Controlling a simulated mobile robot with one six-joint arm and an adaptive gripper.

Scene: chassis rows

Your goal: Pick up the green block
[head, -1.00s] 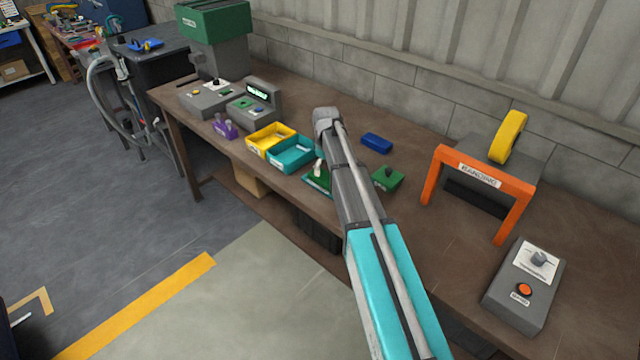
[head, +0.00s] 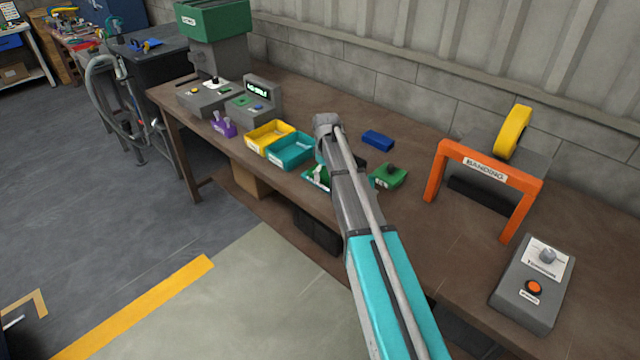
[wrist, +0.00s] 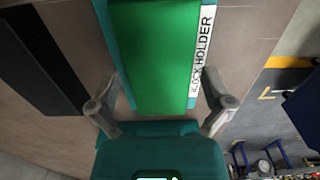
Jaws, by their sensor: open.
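In the wrist view, a long flat green block (wrist: 155,55) lies in a teal holder (wrist: 203,50) with a white strip reading "BLOCK HOLDER". My gripper (wrist: 160,108) is open. Its grey fingers stand either side of the near end of the block, with visible gaps and nothing held. Their height above the block cannot be told. In the head view, the holder (head: 310,182) is near the bench's front edge, partly hidden by my arm; my gripper is mostly hidden behind the arm.
Yellow (head: 269,137) and teal (head: 290,152) trays sit left of the holder. A blue block (head: 378,139) and a green box with a dark knob (head: 387,177) lie to the right. An orange banding frame (head: 435,175) and grey control box (head: 530,290) stand farther right.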

